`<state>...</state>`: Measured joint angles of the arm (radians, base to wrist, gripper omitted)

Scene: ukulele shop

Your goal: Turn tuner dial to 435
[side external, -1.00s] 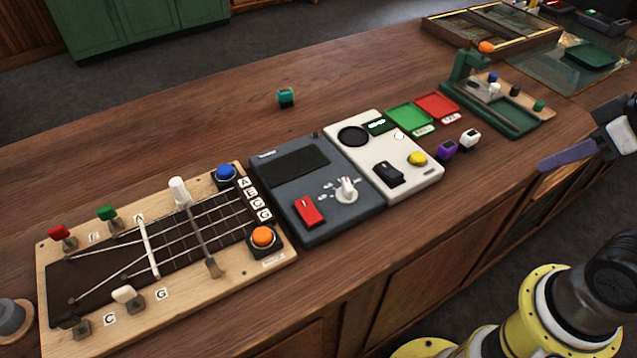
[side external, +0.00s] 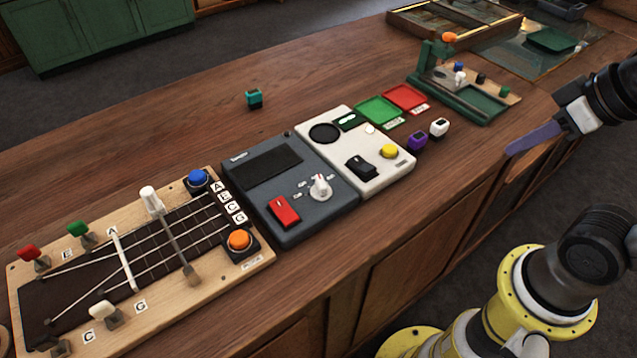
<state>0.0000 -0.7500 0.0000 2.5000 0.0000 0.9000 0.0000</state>
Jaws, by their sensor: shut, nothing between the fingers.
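The tuner is a dark grey box (side external: 330,215) on the wooden counter, with a dark blank-looking screen (side external: 268,165) and a red rocker switch (side external: 284,211). Its white dial (side external: 320,187) sits right of the switch. The dial's raised grip points roughly toward the back of the box. Small white labels lie around its left and back sides, too small to read. My gripper (side external: 508,151) is at the right, near the counter's front edge, with its purple fingers shut and empty. It is well to the right of the dial and touches nothing that I can see.
A white box (side external: 372,165) with a black switch and yellow button adjoins the tuner's right side. A wooden board (side external: 228,262) with strings, pegs and buttons lies left. Purple (side external: 417,140) and white (side external: 439,127) small blocks stand between tuner and gripper. The counter behind is mostly clear.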

